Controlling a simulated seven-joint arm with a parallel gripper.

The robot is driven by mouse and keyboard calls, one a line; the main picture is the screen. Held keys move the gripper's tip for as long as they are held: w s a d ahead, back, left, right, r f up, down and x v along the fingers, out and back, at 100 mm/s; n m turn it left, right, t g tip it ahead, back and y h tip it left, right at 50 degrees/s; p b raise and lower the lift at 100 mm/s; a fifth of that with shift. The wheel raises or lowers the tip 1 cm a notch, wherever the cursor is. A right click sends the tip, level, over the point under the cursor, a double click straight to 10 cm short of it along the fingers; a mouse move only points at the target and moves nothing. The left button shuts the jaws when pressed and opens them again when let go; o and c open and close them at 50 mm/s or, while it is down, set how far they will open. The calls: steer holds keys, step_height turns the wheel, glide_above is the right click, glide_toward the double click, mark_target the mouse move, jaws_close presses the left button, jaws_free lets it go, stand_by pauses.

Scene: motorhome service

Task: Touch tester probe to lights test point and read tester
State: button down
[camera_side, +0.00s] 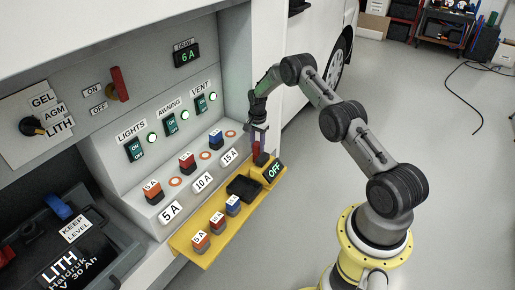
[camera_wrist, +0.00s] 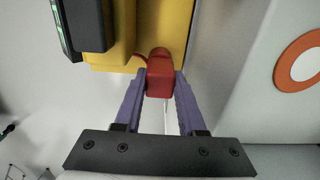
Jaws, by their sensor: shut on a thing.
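My gripper (camera_side: 259,128) is shut on the red tester probe (camera_wrist: 159,78), with one purple finger on each side. In the side view the probe (camera_side: 256,149) is over the upper right end of the yellow tray, beside the tester (camera_side: 272,171), whose screen reads OFF. I cannot tell whether the probe still touches the tray. The lights test point (camera_side: 175,182) is the orange ring nearest the LIGHTS column, beside the 5 A fuse, well away from my gripper. In the wrist view an orange ring (camera_wrist: 299,62) shows at right and the dark tester edge (camera_wrist: 83,24) at upper left.
The yellow tray (camera_side: 193,249) holds several spare fuses and a black box. Installed fuses stand on the white ledge. The LIGHTS switch (camera_side: 135,150) has a lit green lamp. A display (camera_side: 187,56) reads 6 A. A battery (camera_side: 75,260) lies lower left. Open floor lies right.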

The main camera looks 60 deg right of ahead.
step_height(320, 180, up, 7)
steer(key=s, duration=1.8)
